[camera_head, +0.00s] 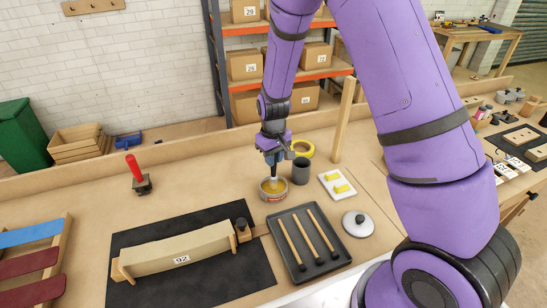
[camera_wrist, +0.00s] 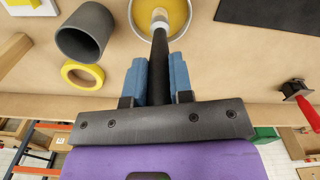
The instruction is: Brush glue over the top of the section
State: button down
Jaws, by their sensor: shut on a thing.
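The section (camera_head: 180,252), a pale curved wooden piece labelled 92, lies on a black mat (camera_head: 250,282) at the front left. My gripper (camera_head: 274,157) is away from it, above the round glue pot (camera_head: 272,196) at the table's middle. In the wrist view my gripper (camera_wrist: 160,82) has its blue fingers shut on the black handle of a brush (camera_wrist: 159,65). The brush's head reaches into the pot (camera_wrist: 185,22), at the yellow glue; how deep its bristles sit is hard to tell. The section's top looks bare.
A grey cup (camera_head: 301,172) and yellow tape roll (camera_head: 303,149) stand close beside the pot. A dark tray (camera_head: 338,255) with three sticks, a white lid (camera_head: 357,224) and a wooden post (camera_head: 344,120) are nearby. A red-handled clamp (camera_head: 138,175) stands left.

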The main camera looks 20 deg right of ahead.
jog(key=shift+r, duration=3.45)
